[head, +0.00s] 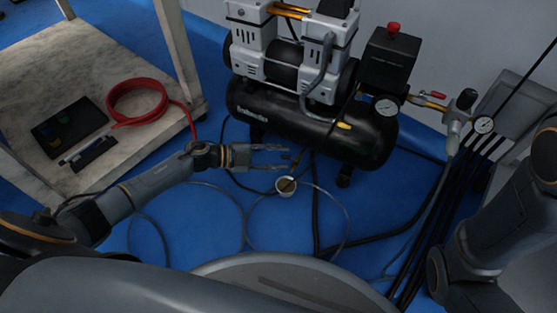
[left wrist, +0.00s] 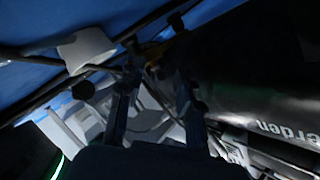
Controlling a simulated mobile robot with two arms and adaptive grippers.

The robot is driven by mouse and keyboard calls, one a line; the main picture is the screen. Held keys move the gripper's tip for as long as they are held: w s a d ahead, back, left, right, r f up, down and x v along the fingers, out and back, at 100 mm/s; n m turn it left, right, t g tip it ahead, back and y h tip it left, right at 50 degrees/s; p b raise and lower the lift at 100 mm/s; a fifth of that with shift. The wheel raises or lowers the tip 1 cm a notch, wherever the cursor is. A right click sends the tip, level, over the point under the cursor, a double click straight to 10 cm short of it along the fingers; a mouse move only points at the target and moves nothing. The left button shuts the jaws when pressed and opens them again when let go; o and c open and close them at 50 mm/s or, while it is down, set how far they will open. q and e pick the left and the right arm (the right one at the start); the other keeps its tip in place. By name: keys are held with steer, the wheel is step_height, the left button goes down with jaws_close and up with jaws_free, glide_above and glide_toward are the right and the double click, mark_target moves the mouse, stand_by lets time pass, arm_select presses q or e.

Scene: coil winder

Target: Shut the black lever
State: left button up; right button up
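My left gripper (head: 288,157) is low in front of the black compressor tank (head: 300,120), with its two fingers apart and nothing seen between them. In the left wrist view the fingers (left wrist: 155,85) are also apart, beside the dark tank. A small brassy fitting (left wrist: 155,55) with dark parts around it shows just beyond the fingertips. The black lever cannot be made out clearly against the dark tank and shadow; whether a finger touches it cannot be told. My right gripper is out of view; only its arm shows at the right.
Hoses (head: 317,215) and thin cables run across the floor. A cart (head: 60,80) with a red coiled hose (head: 137,100) stands at left.

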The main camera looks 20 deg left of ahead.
arm_select(q)
steer(key=shift+w+d, duration=0.1)
jaws_close()
steer(key=shift+w, duration=0.1)
steer(key=shift+w+m+g+h, duration=0.3)
steer(key=shift+m+g, duration=0.3)
steer(key=shift+g, duration=0.2)
steer(key=shift+w+m+g+h, duration=0.35)
steer(key=shift+m+g, duration=0.45)
steer(key=shift+g, duration=0.2)
steer(key=shift+w+m+g, duration=0.2)
steer(key=shift+m+g, duration=0.6)
steer(key=shift+g, duration=0.2)
